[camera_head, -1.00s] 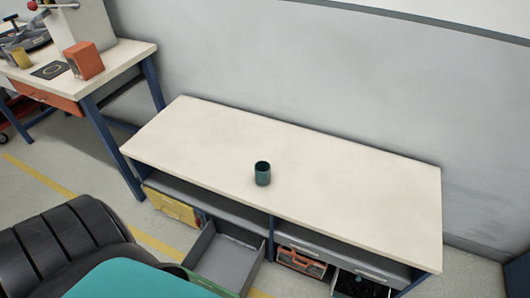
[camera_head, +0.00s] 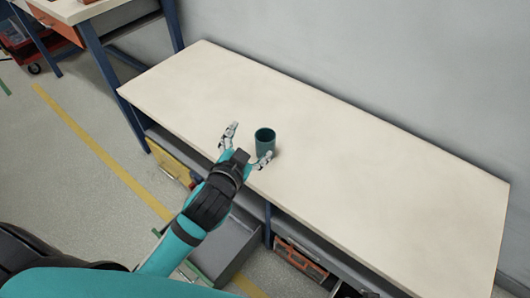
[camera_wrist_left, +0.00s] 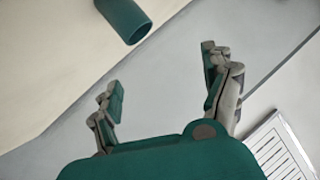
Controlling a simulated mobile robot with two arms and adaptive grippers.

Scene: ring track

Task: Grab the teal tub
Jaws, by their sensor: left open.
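The teal tub (camera_head: 265,142) is a small, dark teal open-topped cylinder standing upright on the pale tabletop (camera_head: 330,150), near its front edge. It also shows at the top of the left wrist view (camera_wrist_left: 125,18), cut off by the frame. My left gripper (camera_head: 246,147) is open, its two fingers spread at the table's front edge. In the head view one finger is left of the tub and the other overlaps its lower front. In the wrist view (camera_wrist_left: 162,80) the tub lies beyond the fingertips with nothing between them. My right gripper is not in view.
An open grey drawer (camera_head: 225,245) sticks out below the table front. A yellow bin (camera_head: 170,160) and an orange crate (camera_head: 300,260) sit under the tabletop. Another table (camera_head: 85,10) stands at the upper left. The rest of the tabletop is clear.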

